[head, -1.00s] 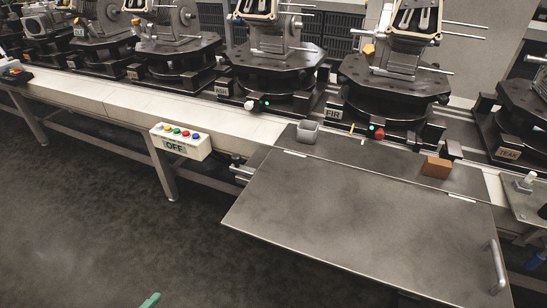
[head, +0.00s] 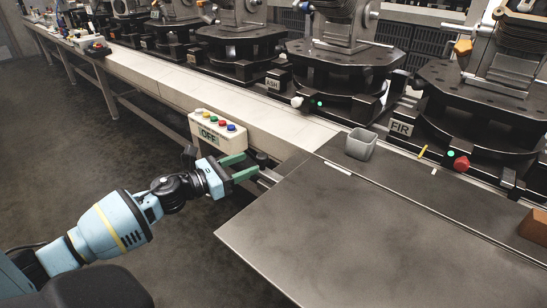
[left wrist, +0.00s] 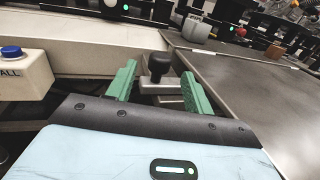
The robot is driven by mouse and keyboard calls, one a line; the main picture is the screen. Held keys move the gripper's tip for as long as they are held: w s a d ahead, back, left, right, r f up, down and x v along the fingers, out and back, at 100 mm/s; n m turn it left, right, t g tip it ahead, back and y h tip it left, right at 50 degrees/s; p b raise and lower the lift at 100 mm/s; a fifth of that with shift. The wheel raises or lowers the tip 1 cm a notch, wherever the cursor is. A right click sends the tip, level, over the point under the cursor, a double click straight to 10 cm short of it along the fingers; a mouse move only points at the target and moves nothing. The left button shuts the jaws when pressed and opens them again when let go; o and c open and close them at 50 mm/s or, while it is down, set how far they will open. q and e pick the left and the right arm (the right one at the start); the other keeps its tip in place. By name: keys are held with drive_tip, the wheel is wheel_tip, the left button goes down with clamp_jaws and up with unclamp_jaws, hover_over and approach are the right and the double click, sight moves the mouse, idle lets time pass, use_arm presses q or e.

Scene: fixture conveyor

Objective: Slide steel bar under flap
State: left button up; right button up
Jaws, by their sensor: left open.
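The flap (head: 335,225) is a broad grey steel plate hinged along the front of the line, lying about level with the bench top. A short steel bar (head: 268,177) with a black knob (head: 262,158) shows at the flap's left edge, by the bench front. My left gripper (head: 250,164) is open, its green fingers pointing at the bar. In the left wrist view, the black knob (left wrist: 159,66) and the steel bar (left wrist: 162,88) lie between or just beyond the open fingers (left wrist: 160,74). Contact cannot be made out. My right gripper is out of view.
Fixtures on round black bases line the conveyor. The floor (head: 60,150) is clear.

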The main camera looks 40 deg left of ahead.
sight(267, 156)
use_arm(q)
drive_tip(key=shift+x, duration=3.85)
drive_tip(key=shift+c, duration=0.3)
clamp_jaws()
